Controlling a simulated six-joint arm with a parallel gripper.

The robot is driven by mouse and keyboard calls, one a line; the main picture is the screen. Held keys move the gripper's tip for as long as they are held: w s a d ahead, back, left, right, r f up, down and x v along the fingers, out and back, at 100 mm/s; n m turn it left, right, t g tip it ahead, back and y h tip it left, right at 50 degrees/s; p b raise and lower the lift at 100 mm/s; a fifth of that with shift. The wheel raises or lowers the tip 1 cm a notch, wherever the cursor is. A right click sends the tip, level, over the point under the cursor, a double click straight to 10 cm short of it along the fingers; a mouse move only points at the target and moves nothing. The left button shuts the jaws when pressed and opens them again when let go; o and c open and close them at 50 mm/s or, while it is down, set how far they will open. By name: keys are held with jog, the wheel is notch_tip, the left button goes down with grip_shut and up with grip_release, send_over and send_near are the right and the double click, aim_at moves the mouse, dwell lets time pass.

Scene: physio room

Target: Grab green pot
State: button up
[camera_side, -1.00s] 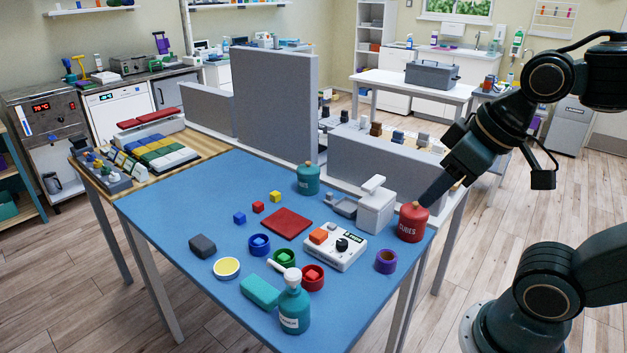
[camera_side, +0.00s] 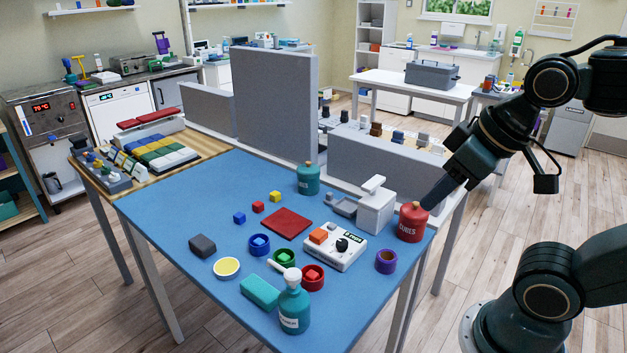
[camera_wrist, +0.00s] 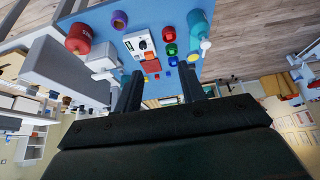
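The green pot (camera_side: 284,258) is a small round cup on the blue table, between a blue pot (camera_side: 259,245) and a red pot (camera_side: 312,278). A green piece shows inside it. In the wrist view the green pot (camera_wrist: 170,49) is small, beyond my fingers, between the red pot (camera_wrist: 169,34) and the blue pot (camera_wrist: 173,61). My gripper (camera_wrist: 160,90) is open and empty, its two fingers wide apart. In the side view my gripper (camera_side: 432,203) is at the table's right end, by the red jar in the picture, well away from the green pot.
A red jar (camera_side: 412,224), purple ring (camera_side: 385,262), white device (camera_side: 335,247) and white dispenser (camera_side: 376,210) stand on the right side. A teal pump bottle (camera_side: 293,308) and teal block (camera_side: 260,291) are in front of the pots. Grey panels (camera_side: 380,172) line the back edge.

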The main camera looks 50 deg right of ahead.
jog(key=shift+o, duration=0.2)
dwell(0.3)
jog(key=o, duration=0.7)
jog(key=w+m+g, duration=0.3)
jog(key=w+m, duration=0.7)
jog(key=w, duration=0.7)
jog(key=w+f+m+g, duration=0.1)
jog(key=w+f+m, duration=0.2)
jog(key=w+f, duration=0.2)
jog(key=w+a+f+m, duration=0.1)
jog(key=w+f+m, duration=0.3)
jog(key=w+f, duration=0.1)
jog(key=w+a+f+m+g, duration=0.1)
jog(key=w+f+m, duration=0.2)
jog(key=w+f, duration=0.2)
jog(key=shift+a+f+m+g, duration=0.25)
jog(key=shift+f+m+g, duration=0.05)
jog(key=shift+f, duration=0.15)
